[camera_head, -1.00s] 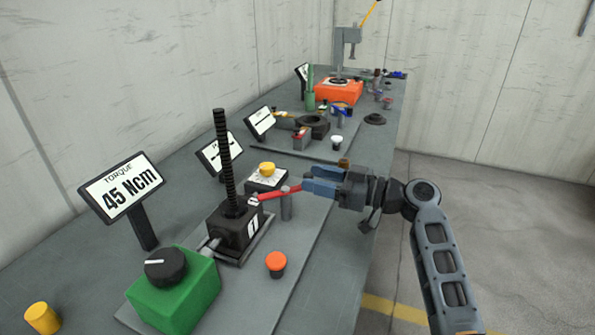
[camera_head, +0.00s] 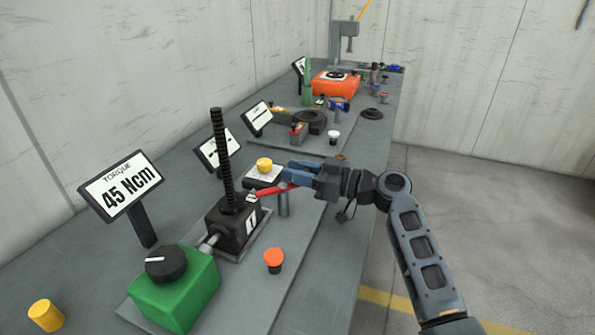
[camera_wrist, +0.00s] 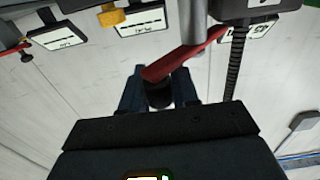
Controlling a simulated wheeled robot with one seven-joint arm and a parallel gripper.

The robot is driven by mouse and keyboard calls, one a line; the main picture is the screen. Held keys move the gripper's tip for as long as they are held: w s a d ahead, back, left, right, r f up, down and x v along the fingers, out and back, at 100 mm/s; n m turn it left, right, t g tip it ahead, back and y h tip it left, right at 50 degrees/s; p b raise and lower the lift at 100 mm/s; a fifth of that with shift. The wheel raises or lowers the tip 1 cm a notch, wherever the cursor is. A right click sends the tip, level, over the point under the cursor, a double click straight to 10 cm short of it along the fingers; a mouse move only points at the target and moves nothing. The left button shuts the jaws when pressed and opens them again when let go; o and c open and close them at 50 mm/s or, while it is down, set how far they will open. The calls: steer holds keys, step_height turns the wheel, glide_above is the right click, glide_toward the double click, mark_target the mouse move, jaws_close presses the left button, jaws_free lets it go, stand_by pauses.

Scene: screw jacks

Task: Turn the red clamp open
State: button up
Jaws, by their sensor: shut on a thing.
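The red clamp (camera_head: 273,191) is a slim red lever that runs from the black screw jack (camera_head: 233,227) to the right, above a grey post (camera_head: 284,205). My gripper (camera_head: 290,174) reaches in from the right, and its blue fingers are shut on the lever's outer end. In the wrist view the red clamp (camera_wrist: 186,54) slants from the upper right down to between the fingers (camera_wrist: 158,92). The fingers hide part of its end in the head view. The jack's threaded black spindle (camera_head: 221,150) stands upright.
A green box (camera_head: 178,298) with a black knob and a torque display (camera_head: 122,186) reading 45 Ncm stand at the front left. An orange button (camera_head: 273,258) and a yellow button (camera_head: 264,165) are near the jack. More devices line the bench behind; floor is clear at right.

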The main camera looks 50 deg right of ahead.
jaws_close()
steer(key=shift+s+a+h, duration=0.1)
steer(key=shift+h, duration=0.2)
steer(key=shift+s+a+f+m+t+h+b, duration=0.15)
steer(key=shift+m+t+h+b, duration=0.25)
steer(key=shift+m+h, duration=0.35)
steer(key=m+h, duration=0.1)
steer(key=h, duration=0.1)
steer(key=s+m+h, duration=0.1)
steer(key=shift+a+h, duration=0.2)
steer(key=shift+h, duration=0.15)
steer(key=m+h, duration=0.2)
steer(key=shift+s+a+r+h+p, duration=0.1)
steer(key=shift+s+r+h+p, duration=0.1)
steer(key=shift+r+h+p, duration=0.15)
steer(key=shift+s+a+f+m+g+h+p, duration=0.1)
steer(key=shift+s+m+g+h+p, duration=0.2)
steer(key=shift+m+h+p, duration=0.6)
steer(key=shift+s+a+r+m+g+h+p, duration=0.15)
steer(key=shift+m+g+h+p, duration=0.25)
steer(key=shift+h+p, duration=0.55)
steer(key=shift+s+a+f+m+g+h+p, duration=0.15)
steer(key=shift+m+g+h+p, duration=0.15)
steer(key=shift+m+h+p, duration=0.65)
steer(key=shift+a+f+m+g+h, duration=0.1)
steer(key=shift+m+g+h, duration=0.1)
steer(key=shift+h, duration=0.3)
steer(key=shift+a+m+g+h, duration=0.1)
steer(key=shift+g+h, duration=0.1)
steer(key=shift+h, duration=0.25)
